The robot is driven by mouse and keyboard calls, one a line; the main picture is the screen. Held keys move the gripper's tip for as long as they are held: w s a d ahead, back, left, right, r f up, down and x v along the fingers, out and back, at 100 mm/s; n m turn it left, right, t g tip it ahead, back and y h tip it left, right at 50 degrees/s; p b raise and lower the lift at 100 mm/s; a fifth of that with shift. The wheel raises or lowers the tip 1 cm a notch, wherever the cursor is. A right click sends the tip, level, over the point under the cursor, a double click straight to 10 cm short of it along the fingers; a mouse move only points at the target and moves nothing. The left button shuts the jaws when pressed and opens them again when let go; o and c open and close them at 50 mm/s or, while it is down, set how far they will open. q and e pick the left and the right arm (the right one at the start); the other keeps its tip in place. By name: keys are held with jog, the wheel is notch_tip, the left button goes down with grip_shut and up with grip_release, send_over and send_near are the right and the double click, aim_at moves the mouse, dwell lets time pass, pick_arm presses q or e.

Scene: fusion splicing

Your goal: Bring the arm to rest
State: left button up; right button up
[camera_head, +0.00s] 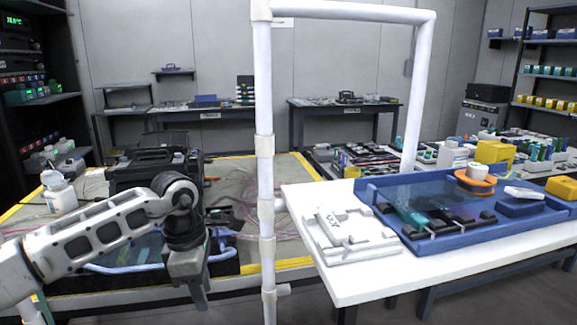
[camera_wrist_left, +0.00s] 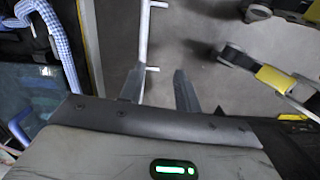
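My left arm (camera_head: 105,232) comes in from the left. Its gripper (camera_head: 198,292) hangs downward in front of the left workbench, just left of the white upright post (camera_head: 265,160). In the left wrist view the two fingers of the gripper (camera_wrist_left: 159,90) stand apart, with bare grey floor behind the gap. Nothing is held between them. My right arm and gripper do not show in the head view.
The left bench (camera_head: 292,166) carries a black case (camera_head: 150,168), a white bottle (camera_head: 59,191) and cables. Right of the post, a white table (camera_head: 470,258) holds a white fixture (camera_head: 345,235) and a blue tray (camera_head: 440,240). Floor below the gripper is partly clear.

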pick_arm(q)
jog(key=s+d+n+g+h+p, duration=0.1)
jog(key=s+d+n+g+h, duration=0.1)
jog(key=s+d+h, duration=0.6)
jog(key=s+d+n+g+h, duration=0.1)
jog(key=s+d+h, duration=0.3)
jog(key=d, duration=0.8)
notch_tip(320, 180, up, 7)
jog(key=n+t+h+p, duration=0.1)
jog(key=n+t+h, duration=0.75)
jog(key=n, duration=0.65)
jog(key=w+a+f+n+t+y+p, duration=0.1)
jog(key=a+f+n+t+y, duration=0.4)
jog(key=n, duration=0.6)
jog(key=a+f+n+t+y, duration=0.3)
jog(key=a+n+t+y, duration=0.3)
jog(key=n, duration=0.5)
jog(key=s+a+f+n+g+y, duration=0.6)
jog(key=s+f+n, duration=0.4)
jog(key=f, duration=0.3)
jog(key=shift+s+a+f+y+p, duration=0.2)
jog(key=shift+s+a+y+p, duration=0.25)
jog(key=shift+a+y, duration=0.2)
